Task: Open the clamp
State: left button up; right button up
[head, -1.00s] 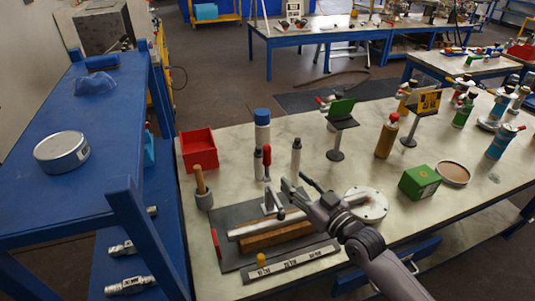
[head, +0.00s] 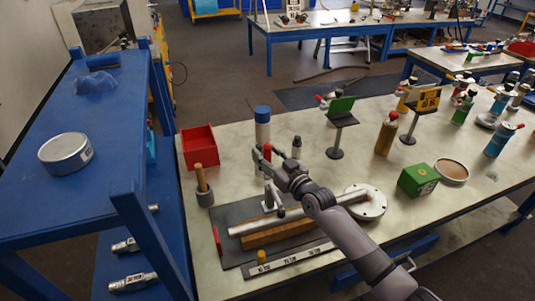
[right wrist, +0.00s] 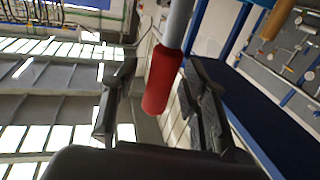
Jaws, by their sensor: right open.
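The toggle clamp (head: 269,197) stands on the dark mat, beside the pale pipe, with its red handle (head: 266,150) pointing up. My right gripper (head: 265,160) is at the handle's height, with its arm reaching in from the lower right. In the right wrist view the red handle (right wrist: 162,82) lies between the two open fingers of the gripper (right wrist: 150,108), with visible space on the left side. Whether a finger touches it, I cannot tell. The flanged pipe (head: 330,201) lies over a wooden block (head: 280,234). My left gripper is not in view.
Behind the clamp stand a blue-capped bottle (head: 262,125) and a small grey bottle (head: 297,147). A green box (head: 417,180) is at right.

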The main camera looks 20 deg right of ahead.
grip_shut()
dwell(0.4)
dwell(0.4)
